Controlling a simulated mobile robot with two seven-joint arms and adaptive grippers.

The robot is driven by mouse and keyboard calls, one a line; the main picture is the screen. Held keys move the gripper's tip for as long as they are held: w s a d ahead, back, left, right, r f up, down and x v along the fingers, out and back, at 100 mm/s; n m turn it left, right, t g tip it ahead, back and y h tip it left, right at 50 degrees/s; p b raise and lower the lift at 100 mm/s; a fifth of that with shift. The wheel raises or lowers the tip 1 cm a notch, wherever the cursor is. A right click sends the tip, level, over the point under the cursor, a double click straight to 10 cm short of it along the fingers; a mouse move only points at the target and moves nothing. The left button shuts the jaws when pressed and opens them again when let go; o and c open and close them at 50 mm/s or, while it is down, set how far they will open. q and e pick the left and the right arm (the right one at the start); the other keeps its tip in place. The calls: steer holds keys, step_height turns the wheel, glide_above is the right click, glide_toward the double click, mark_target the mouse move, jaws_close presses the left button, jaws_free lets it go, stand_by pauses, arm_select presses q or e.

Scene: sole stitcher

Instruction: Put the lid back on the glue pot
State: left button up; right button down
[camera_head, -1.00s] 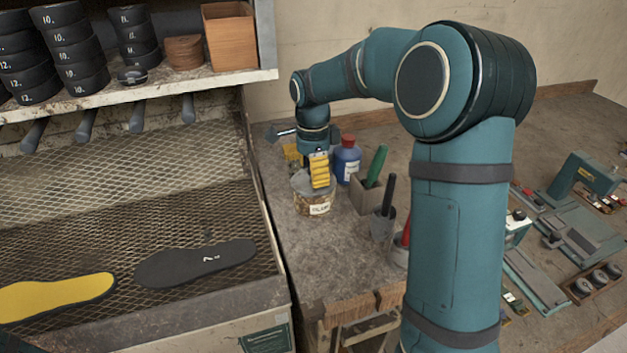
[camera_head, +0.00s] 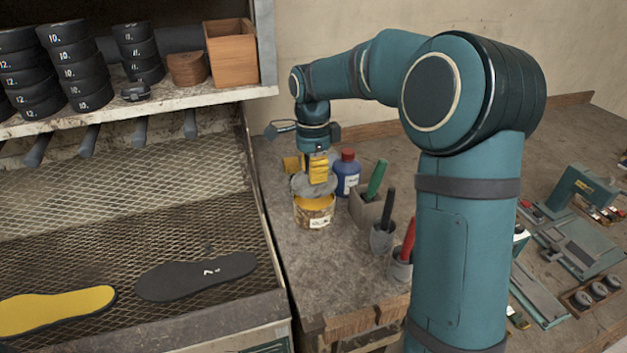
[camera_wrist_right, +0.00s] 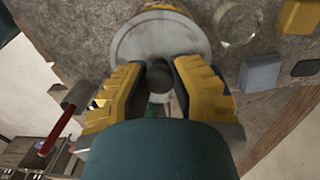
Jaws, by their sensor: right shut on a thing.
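My right gripper (camera_head: 318,172) is shut on the dark knob (camera_wrist_right: 160,78) of the grey, round lid (camera_head: 313,186). In the right wrist view the lid (camera_wrist_right: 155,42) spreads beyond the yellow-padded fingers (camera_wrist_right: 160,90). The glue pot (camera_head: 314,212), a tan pot with a white label, stands upright on the bench directly below. A yellow band shows inside the pot's front rim, below the lid, so the lid sits above the opening there. Whether its far edge touches the rim is hidden. My left gripper is not in view.
A blue bottle with a red cap (camera_head: 346,173) stands close to the right of the pot. Holders with a green-handled tool (camera_head: 376,180), a black-handled tool (camera_head: 388,210) and a red-handled tool (camera_head: 408,240) stand nearer. The bench front left of them is bare.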

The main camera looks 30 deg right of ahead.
step_height(320, 180, up, 5)
steer(key=shift+f+p, duration=0.1)
steer(key=shift+p, duration=0.4)
steer(key=shift+r, duration=0.3)
steer(key=shift+s+f+t+y+p, duration=0.15)
steer(key=shift+f+t+y+p, duration=0.2)
steer(key=shift+f, duration=0.65)
step_height(320, 180, down, 3)
steer(key=b, duration=0.3)
steer(key=shift+f+b, duration=0.7)
steer(key=shift+f, duration=0.1)
steer(key=shift+f+b, duration=0.35)
steer(key=shift+f, duration=0.55)
steer(key=shift+p, duration=0.5)
steer(key=shift+f, duration=0.15)
